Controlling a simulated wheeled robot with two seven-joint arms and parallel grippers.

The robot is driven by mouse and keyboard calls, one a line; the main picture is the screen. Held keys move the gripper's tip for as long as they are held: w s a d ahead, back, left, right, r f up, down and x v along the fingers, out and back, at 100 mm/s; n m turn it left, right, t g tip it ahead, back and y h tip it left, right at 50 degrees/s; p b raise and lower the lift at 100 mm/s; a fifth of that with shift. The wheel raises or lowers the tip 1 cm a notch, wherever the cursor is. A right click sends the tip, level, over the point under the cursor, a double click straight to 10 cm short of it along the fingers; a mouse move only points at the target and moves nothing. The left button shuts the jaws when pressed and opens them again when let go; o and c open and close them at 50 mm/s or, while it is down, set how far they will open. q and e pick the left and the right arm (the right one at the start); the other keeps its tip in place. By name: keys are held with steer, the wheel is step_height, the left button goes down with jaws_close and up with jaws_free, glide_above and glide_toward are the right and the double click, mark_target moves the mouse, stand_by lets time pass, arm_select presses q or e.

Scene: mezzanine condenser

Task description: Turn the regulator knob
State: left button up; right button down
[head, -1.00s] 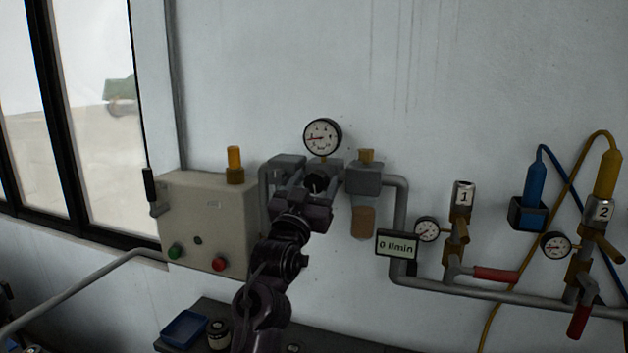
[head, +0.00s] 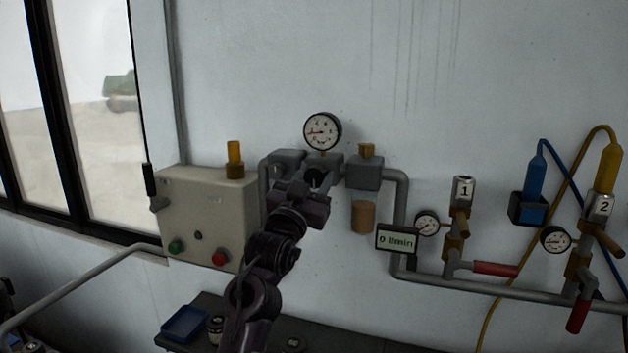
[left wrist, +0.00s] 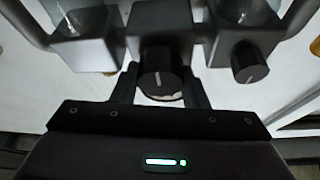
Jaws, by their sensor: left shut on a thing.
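The regulator knob (left wrist: 161,80) is black and ribbed with a pale index line. It sits under the middle grey block of the pipe assembly. In the head view the knob (head: 316,178) shows just beyond my left gripper (head: 312,186), which partly hides it. In the left wrist view the fingers of my left gripper (left wrist: 160,90) stand on either side of the knob, shut on it. The round pressure gauge (head: 322,131) stands above the regulator, its needle pointing left. My right gripper is in neither view.
A second black knob (left wrist: 249,62) is close on the right in the left wrist view. A control box (head: 205,220) with green and red buttons is left of the arm. A flow display (head: 397,240) reads 0 l/min. Pipes and valves run along the wall to the right.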

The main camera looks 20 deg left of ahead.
arm_select(q)
steer(key=m+h, duration=0.1)
steer(key=m, duration=0.2)
steer(key=m+g+h, duration=0.1)
steer(key=m, duration=0.2)
steer(key=shift+h, duration=0.4)
steer(key=m+g+h, duration=0.1)
steer(key=m, duration=0.2)
steer(key=m+g+h, duration=0.1)
steer(key=m, duration=0.3)
steer(key=shift+a, duration=0.1)
steer(key=m+g, duration=0.1)
steer(key=m, duration=0.2)
steer(key=m+g+p, duration=0.1)
steer(key=m, duration=0.2)
steer(key=shift+r+g, duration=0.15)
steer(key=shift+g, duration=0.15)
steer(key=m+p, duration=0.1)
steer(key=m, duration=0.1)
steer(key=shift+m+g, duration=0.4)
steer(key=shift+m+g+y+p, duration=0.4)
steer(key=shift+m, duration=0.3)
steer(key=o, duration=1)
steer(key=shift+c, duration=0.2)
